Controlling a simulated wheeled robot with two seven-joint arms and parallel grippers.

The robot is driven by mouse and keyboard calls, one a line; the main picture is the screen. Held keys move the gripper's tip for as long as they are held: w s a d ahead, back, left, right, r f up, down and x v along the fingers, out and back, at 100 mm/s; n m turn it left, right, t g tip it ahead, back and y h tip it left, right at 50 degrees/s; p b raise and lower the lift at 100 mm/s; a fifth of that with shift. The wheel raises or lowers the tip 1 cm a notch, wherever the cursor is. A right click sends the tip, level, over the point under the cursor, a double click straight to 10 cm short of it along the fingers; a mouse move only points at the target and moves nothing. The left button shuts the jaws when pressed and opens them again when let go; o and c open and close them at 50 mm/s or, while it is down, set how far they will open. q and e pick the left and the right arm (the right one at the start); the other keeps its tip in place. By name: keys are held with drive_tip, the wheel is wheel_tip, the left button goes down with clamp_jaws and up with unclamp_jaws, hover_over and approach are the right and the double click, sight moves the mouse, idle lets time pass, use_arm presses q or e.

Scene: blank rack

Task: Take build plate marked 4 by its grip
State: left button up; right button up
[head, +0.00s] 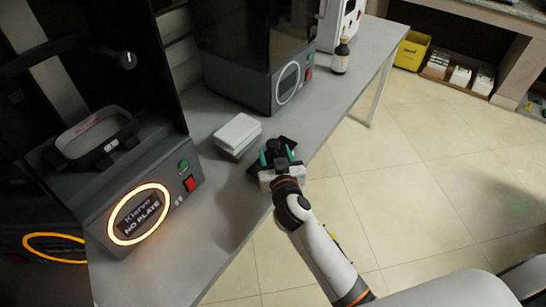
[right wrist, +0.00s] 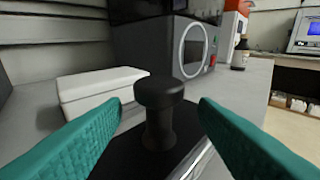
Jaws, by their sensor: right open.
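A dark flat build plate (right wrist: 122,152) lies on the grey bench, with a black mushroom-shaped grip (right wrist: 158,112) standing up from it. In the head view a dark corner of the plate (head: 288,141) shows beyond my right gripper (head: 276,155). My right gripper is open, its teal fingers on either side of the grip. In the right wrist view there is a visible gap between the grip and each fingertip (right wrist: 160,106). No number can be read on the plate. My left gripper is not in view.
A white stacked block (head: 237,133) lies left of the plate. A printer (head: 140,185) with an orange ring reads "NO PLATE". A second machine (head: 270,85) with a white ring and a brown bottle (head: 341,56) stand farther back. The bench (head: 225,190) is clear in front.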

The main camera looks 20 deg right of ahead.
sight(274, 151)
drive_tip(key=x, duration=0.5)
drive_tip(key=shift+p, duration=0.3)
drive_tip(key=shift+r, duration=0.15)
clamp_jaws()
